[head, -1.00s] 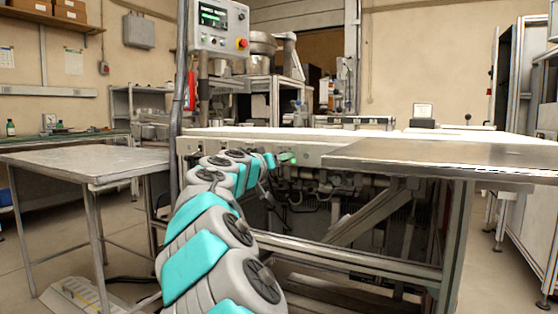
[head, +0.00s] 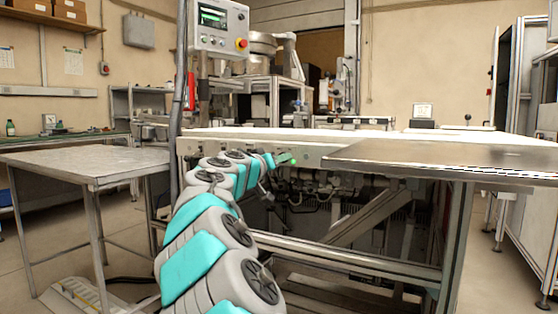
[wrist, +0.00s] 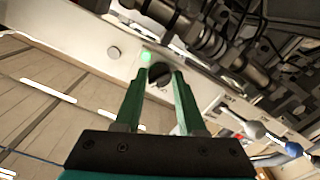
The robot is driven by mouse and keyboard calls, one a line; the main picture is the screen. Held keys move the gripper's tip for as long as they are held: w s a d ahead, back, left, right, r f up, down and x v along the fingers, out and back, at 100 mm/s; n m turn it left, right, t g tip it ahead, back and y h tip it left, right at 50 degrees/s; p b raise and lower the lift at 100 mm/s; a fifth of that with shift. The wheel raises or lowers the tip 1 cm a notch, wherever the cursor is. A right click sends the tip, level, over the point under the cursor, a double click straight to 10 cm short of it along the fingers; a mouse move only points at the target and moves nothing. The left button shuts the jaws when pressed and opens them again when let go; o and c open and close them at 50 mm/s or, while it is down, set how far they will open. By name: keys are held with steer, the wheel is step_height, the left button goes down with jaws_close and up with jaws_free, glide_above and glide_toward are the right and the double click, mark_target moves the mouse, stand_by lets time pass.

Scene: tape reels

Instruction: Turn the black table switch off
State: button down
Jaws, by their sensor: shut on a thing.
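The black table switch (wrist: 159,74) is a round dark knob on the pale front rail (wrist: 205,92) of the machine table. In the wrist view my gripper (wrist: 161,73) has its two green fingers on either side of the knob, shut on it. A small green lamp (wrist: 146,56) glows on the rail beside the left fingertip. In the head view my gripper (head: 287,158) reaches the front rail below the table top. The knob cannot be made out there, and its exact turn angle is unclear in the wrist view.
A metal table top (head: 440,160) juts out to the right of my gripper. A second metal table (head: 85,165) stands at the left. A control box (head: 219,27) with a red button hangs above on a post. Pipes and cables (wrist: 215,45) lie under the rail.

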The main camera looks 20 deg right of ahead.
steer(key=n+p, duration=0.9)
steer(key=n, duration=0.4)
steer(key=shift+r+p, duration=0.2)
steer(key=shift+p, duration=0.2)
steer(key=shift+f+n, duration=0.1)
steer(key=shift+n, duration=0.2)
steer(key=c, duration=0.5)
jaws_free()
steer(key=shift+s+a, duration=0.1)
steer(key=v, duration=0.7)
steer(key=shift+s+a, duration=0.2)
steer(key=shift+a, duration=0.1)
